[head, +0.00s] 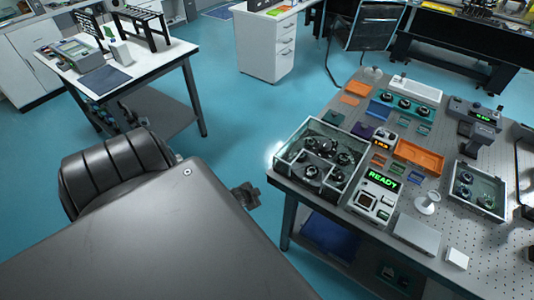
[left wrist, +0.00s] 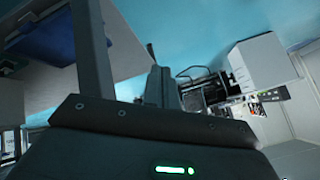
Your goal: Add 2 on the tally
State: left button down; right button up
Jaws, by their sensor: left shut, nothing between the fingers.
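I cannot tell for certain which device is the tally. A small dark counter-like box (head: 382,143) with a lit orange readout stands on the optical table (head: 405,255); its digits are too small to read. Beside it, nearer me, is a white instrument (head: 375,197) with a green READY display. My left gripper (head: 247,196) shows partly past my grey body, left of the optical table and apart from everything on it. In the left wrist view my left gripper's fingers (left wrist: 157,75) are together and empty. My right gripper is in neither view.
A clear-walled box (head: 320,159) of dark knobbed parts stands at the table's left edge. An orange tray (head: 419,157), a second clear box (head: 479,190) and a white funnel-like piece (head: 428,203) crowd the top. Blue floor is open between the tables.

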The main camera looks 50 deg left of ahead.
pick_arm(q)
jog(key=s+d+f+g+h+b, duration=0.1)
jog(key=s+d+f+g+b, duration=0.1)
jog(key=s+d+f, duration=0.5)
jog(key=s+d+f+g+h+b, duration=0.1)
jog(key=s+d+f, duration=0.7)
jog(key=s, duration=0.8)
jog(key=s+d+f+n+g+b, duration=0.1)
jog(key=s+d+f+g+b, duration=0.2)
jog(key=s+d+f, duration=0.5)
jog(key=s, duration=0.3)
jog(key=shift+s+d+f+g+h, duration=0.2)
jog(key=shift+d+g+h, duration=0.15)
jog(key=shift+g+h, duration=0.05)
